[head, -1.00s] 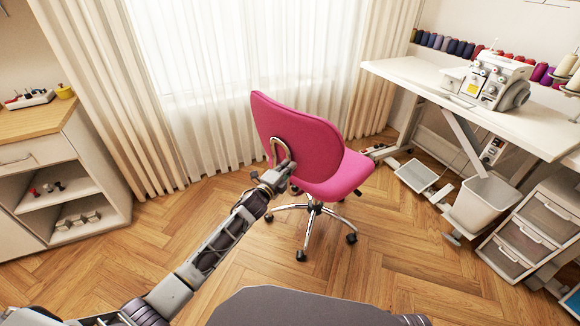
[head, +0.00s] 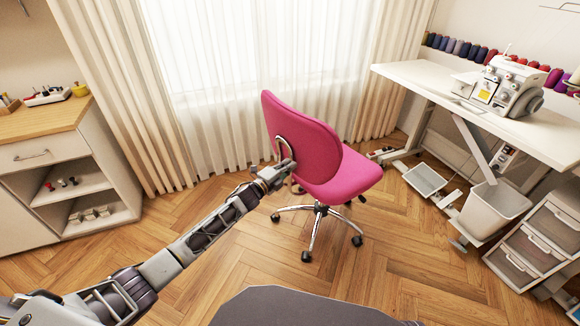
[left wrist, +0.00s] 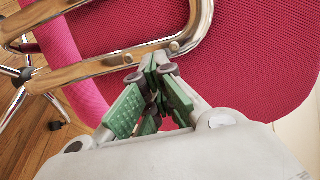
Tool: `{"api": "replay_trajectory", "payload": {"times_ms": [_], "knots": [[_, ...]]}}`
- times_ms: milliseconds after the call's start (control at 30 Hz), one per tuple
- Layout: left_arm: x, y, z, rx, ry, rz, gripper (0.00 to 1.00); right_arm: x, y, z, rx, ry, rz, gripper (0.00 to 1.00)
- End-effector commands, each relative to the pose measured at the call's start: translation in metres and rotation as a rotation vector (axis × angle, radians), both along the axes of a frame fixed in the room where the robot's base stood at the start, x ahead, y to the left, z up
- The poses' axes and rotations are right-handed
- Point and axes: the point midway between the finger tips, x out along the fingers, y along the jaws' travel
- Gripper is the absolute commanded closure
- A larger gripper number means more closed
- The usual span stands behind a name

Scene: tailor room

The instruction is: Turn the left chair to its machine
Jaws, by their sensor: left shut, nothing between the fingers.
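The pink swivel chair (head: 310,150) stands in the middle of the head view on a chrome wheeled base. Its seat points to the right, toward the white table (head: 475,100) with the sewing machine (head: 508,85). My left gripper (head: 285,170) is at the chrome bracket behind the backrest. In the left wrist view the bracket (left wrist: 110,62) crosses just beyond the fingers, with the pink backrest (left wrist: 250,60) behind it. The green-padded fingers (left wrist: 155,80) are shut and empty, their tips close to the bracket; contact is unclear. My right gripper is not seen.
A cabinet (head: 70,170) with open shelves stands at the left. Curtains (head: 240,80) hang behind the chair. Wood floor is clear in front of it.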

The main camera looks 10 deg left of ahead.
Motion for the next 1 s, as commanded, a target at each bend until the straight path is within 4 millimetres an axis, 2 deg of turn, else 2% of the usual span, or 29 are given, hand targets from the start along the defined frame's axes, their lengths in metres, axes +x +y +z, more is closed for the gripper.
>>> {"api": "replay_trajectory", "payload": {"times_ms": [667,1000], "knots": [[0.017,0.030,0.000,0.002,-0.001,0.001,1.00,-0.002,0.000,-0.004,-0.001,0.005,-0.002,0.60],[0.031,0.051,0.000,0.001,0.000,0.001,1.00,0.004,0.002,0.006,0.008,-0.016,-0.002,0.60]]}}
